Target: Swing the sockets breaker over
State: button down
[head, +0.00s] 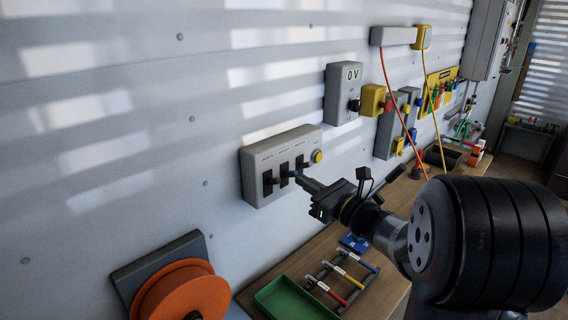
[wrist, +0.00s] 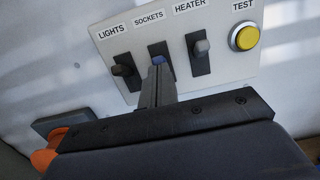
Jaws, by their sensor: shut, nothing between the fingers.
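The grey breaker box (head: 254,162) hangs on the wall, with switches labelled LIGHTS, SOCKETS and HEATER. In the head view my gripper (head: 300,178) is right beside the lever. The fingers hide the lower part of the sockets slot. I cannot tell whether they touch the lever.
The lights lever (wrist: 122,71) and heater lever (wrist: 202,47) flank the sockets lever closely. A yellow TEST button (wrist: 244,38) is at the right. Below are an orange reel (head: 182,292), a green tray (head: 290,300) and a workbench (head: 318,250).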

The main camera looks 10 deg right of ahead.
jog(key=shift+w+r, duration=0.1)
jog(key=shift+r, duration=0.1)
jog(key=f+b, duration=0.1)
jog(key=s+f+b, duration=0.1)
jog(key=d+f+b, duration=0.1)
jog(key=shift+s+f, duration=0.2)
jog(key=shift+f, duration=0.1)
dwell(0.4)
jog(key=b+v, duration=0.2)
jog(key=v, duration=0.8)
jog(key=shift+s+d+b, duration=0.15)
jog(key=shift+s+b, duration=0.15)
jog(key=shift+b, duration=0.05)
